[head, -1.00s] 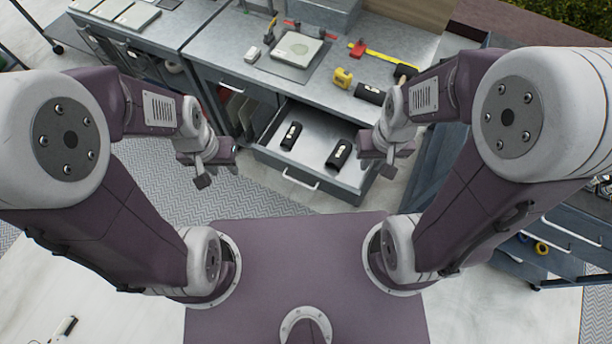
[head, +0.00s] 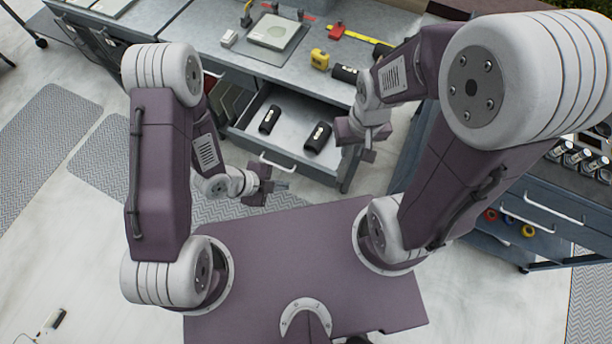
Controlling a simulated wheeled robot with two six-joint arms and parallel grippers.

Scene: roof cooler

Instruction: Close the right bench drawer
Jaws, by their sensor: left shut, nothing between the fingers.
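The bench drawer (head: 316,171) stands pulled out from under the grey workbench (head: 290,72). Its pale handle (head: 290,168) is on its front face. Two black cylinders with light labels, a left one (head: 269,119) and a right one (head: 317,137), lie inside. My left gripper (head: 281,186) is shut and empty, just in front of the drawer's front near the handle; I cannot tell whether it touches. My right gripper (head: 368,153) hangs by the drawer's right end, apart from the handle as seen here; its jaw opening is unclear.
On the bench top are a scale-like plate (head: 274,31), a yellow tape measure (head: 319,59) and another black cylinder (head: 344,73). An open bay with upright panels (head: 232,102) is left of the drawer. A blue-grey drawer cart (head: 545,205) stands at the right.

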